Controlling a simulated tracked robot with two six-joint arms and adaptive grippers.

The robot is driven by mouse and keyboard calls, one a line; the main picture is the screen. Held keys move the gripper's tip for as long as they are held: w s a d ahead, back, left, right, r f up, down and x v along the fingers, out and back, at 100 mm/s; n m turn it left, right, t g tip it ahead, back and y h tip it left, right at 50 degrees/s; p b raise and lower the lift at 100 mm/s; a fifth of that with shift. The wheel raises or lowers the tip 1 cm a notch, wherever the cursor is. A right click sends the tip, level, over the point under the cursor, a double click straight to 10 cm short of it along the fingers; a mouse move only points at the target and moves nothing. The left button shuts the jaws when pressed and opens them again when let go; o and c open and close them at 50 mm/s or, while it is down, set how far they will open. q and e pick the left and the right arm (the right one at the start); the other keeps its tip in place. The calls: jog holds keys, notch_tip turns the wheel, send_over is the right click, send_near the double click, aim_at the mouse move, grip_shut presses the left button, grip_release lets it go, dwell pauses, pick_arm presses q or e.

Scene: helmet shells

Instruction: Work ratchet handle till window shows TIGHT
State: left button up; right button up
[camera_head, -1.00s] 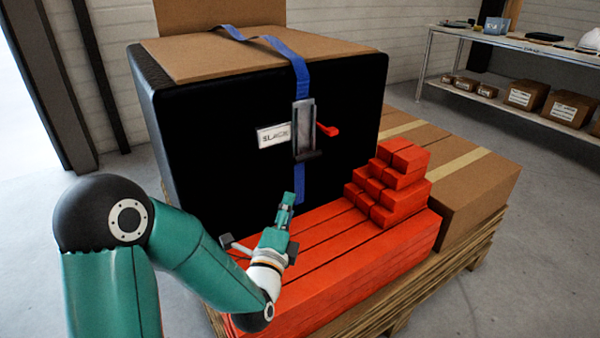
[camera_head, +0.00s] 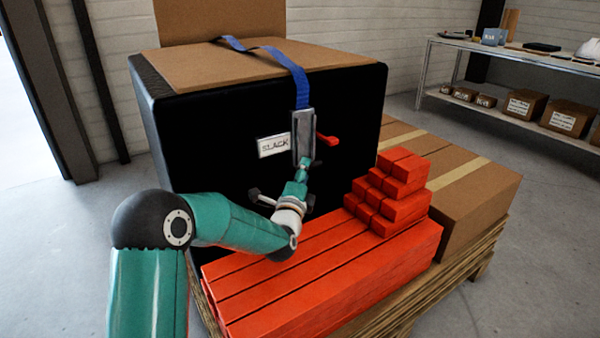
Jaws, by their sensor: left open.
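A grey ratchet (camera_head: 304,130) sits on a blue strap (camera_head: 270,47) against the front of a large black crate (camera_head: 215,130). A red handle (camera_head: 328,140) sticks out to the right of the ratchet. The white window (camera_head: 273,146) left of the ratchet reads SLACK. My left gripper (camera_head: 303,168) is open at the lower end of the ratchet, in front of it. I cannot tell whether it touches the ratchet. It hides the ratchet's lower end and the strap below. My right gripper is not in view.
Long red beams (camera_head: 320,262) lie in front of the crate, with a stepped stack of red blocks (camera_head: 400,185) on their right end. A cardboard box (camera_head: 475,195) lies further right on the wooden pallet (camera_head: 455,275). A shelf (camera_head: 490,108) stands at the back right.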

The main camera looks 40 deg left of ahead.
pick_arm(q)
jog(key=shift+w+a, duration=0.1)
jog(key=shift+w, duration=0.05)
grip_shut()
